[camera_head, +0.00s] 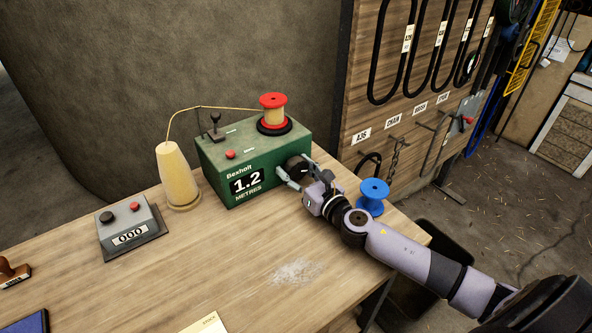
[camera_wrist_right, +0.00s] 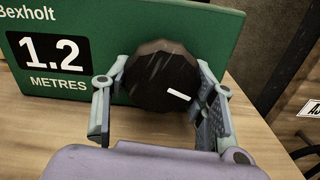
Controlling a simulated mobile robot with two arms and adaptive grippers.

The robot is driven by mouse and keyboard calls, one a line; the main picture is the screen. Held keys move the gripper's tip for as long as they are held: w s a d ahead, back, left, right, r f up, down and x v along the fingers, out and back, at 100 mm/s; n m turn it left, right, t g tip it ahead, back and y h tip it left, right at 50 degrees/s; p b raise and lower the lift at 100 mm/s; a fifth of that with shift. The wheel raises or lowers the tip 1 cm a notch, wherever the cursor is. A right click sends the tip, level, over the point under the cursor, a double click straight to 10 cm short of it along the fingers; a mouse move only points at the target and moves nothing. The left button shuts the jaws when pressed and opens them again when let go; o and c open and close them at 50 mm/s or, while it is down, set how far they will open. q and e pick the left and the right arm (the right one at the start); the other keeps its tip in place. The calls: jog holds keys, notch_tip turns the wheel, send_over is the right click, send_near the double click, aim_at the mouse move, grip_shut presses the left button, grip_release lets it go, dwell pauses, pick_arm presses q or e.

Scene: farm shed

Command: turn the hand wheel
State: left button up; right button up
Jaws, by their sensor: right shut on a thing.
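The hand wheel (camera_wrist_right: 156,82) is a dark faceted knob with a white mark on its lower right. It sits on the front of the green Bexholt box (camera_head: 262,187), whose display reads 1.2 metres. In the head view the wheel (camera_head: 297,165) is partly hidden by my right gripper (camera_head: 291,179). My right gripper (camera_wrist_right: 158,106) is shut on the wheel, one finger on each side of it in the wrist view. My left gripper is not in view.
A red spool (camera_head: 273,115) sits on the box, with a thread to a yellow cone (camera_head: 177,178). A blue spool (camera_head: 373,196) stands close behind my right arm. A grey counter box (camera_head: 128,225) reads 000. The table's front middle is mostly clear.

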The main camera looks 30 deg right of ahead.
jog(key=m, duration=0.4)
jog(key=shift+a+m, duration=0.15)
jog(key=shift+m, duration=0.25)
jog(key=m, duration=0.3)
jog(key=shift+a+r+m+p, duration=0.1)
jog(key=shift+m+p, duration=0.2)
jog(key=shift+p, duration=0.1)
jog(key=m+p, duration=0.1)
jog(key=m, duration=0.2)
jog(key=shift+r+m, duration=0.1)
jog(key=shift+m, duration=0.2)
jog(key=shift+m+p, duration=0.45)
jog(key=shift+m, duration=1.35)
jog(key=o, duration=1.2)
jog(key=shift+s, duration=0.1)
